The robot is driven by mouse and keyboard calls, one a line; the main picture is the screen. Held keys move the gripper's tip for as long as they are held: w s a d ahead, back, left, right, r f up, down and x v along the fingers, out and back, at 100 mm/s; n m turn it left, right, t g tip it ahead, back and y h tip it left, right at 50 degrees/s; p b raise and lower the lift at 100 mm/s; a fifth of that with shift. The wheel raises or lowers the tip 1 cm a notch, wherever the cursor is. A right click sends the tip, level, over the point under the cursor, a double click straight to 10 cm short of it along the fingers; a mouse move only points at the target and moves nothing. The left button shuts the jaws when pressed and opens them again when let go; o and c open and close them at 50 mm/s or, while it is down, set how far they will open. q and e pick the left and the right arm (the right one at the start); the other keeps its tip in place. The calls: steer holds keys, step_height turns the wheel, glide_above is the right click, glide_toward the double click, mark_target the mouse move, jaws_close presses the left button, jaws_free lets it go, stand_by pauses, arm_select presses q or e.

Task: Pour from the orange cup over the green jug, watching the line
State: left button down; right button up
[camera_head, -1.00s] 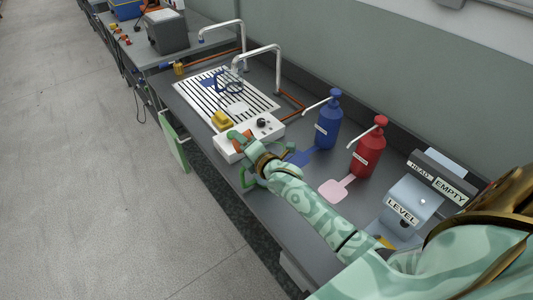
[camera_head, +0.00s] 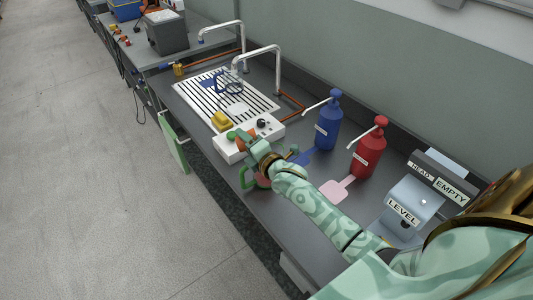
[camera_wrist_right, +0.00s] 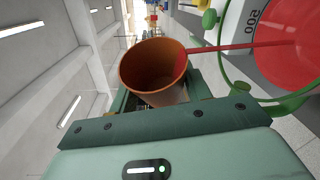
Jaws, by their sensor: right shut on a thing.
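My right gripper (camera_head: 254,146) is shut on the orange cup (camera_head: 243,141), above the bench's front edge. In the right wrist view the cup (camera_wrist_right: 153,68) sits between my jaws, its mouth showing. A thin red stream (camera_wrist_right: 235,47) runs from its lip to the green jug (camera_wrist_right: 291,100). Red liquid (camera_wrist_right: 285,45) shows inside the jug's green rim, next to a "500" mark (camera_wrist_right: 251,16). In the head view the jug (camera_head: 246,177) is partly hidden under my right wrist. I cannot read the level against a line. My left gripper is not in view.
A white control box (camera_head: 230,151) with a black knob, a green knob and a yellow block stands just beyond. A slotted drain tray (camera_head: 200,97) and taps lie farther back.

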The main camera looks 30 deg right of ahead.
steer(key=shift+s+d+r+m, duration=0.1)
steer(key=shift+d+r+m, duration=0.05)
steer(key=shift+d+m, duration=0.25)
steer(key=shift+d+r+m+t, duration=0.15)
steer(key=shift+r+m+t, duration=0.05)
steer(key=shift+m+t, duration=0.25)
stand_by(0.7)
